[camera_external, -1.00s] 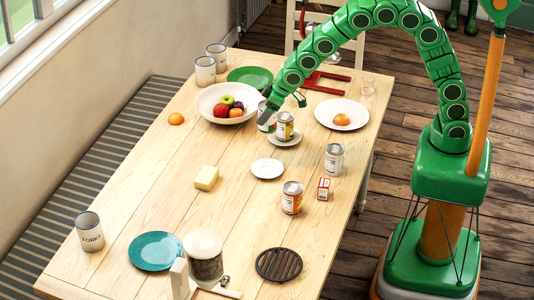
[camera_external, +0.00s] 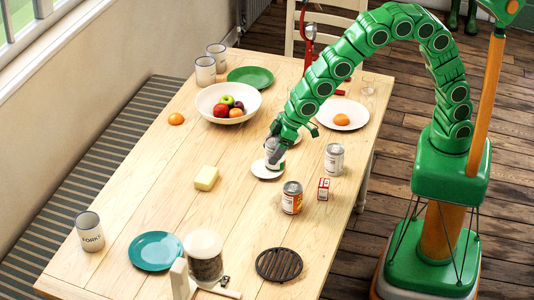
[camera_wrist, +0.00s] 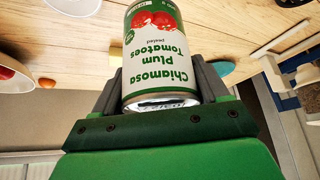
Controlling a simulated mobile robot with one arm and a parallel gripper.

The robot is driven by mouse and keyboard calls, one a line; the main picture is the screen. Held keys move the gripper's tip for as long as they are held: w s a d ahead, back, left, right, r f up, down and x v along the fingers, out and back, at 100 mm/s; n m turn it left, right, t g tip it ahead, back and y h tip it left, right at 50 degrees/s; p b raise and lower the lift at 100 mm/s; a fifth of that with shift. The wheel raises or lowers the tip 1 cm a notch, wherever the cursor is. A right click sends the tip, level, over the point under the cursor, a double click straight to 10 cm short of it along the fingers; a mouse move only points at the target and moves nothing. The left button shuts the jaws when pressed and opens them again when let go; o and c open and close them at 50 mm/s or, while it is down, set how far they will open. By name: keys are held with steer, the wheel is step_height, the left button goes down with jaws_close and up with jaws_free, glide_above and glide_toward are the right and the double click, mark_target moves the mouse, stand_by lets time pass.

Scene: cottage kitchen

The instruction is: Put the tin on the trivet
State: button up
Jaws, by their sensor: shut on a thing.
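The tin in my gripper (camera_external: 275,141) is a plum tomato can (camera_external: 274,155) with a white and green label and red tomatoes. It fills the space between the fingers in the wrist view (camera_wrist: 158,60), printed side toward the camera. In the external view it overlaps the small white saucer (camera_external: 260,174); whether it touches the saucer is unclear. The dark round slatted trivet (camera_external: 278,264) lies bare near the table's front edge, well in front of my gripper.
Two other tins stand to the right, one pale (camera_external: 334,160) and one orange-labelled (camera_external: 291,198), with a small red box (camera_external: 323,189). A lidded jar (camera_external: 205,258) stands left of the trivet. Butter (camera_external: 206,178) and a teal plate (camera_external: 155,251) lie left.

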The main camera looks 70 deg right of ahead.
steer(key=s+a+r+n+g+y, duration=0.15)
steer(key=s+a+n, duration=0.35)
steer(key=s+a, duration=1.4)
glide_above(277, 265)
steer(key=shift+f, duration=5.15)
steer(key=shift+a+f, duration=0.1)
steer(key=shift+f, duration=1.4)
steer(key=o, duration=1.3)
steer(key=shift+f, duration=0.15)
steer(key=shift+r, duration=0.2)
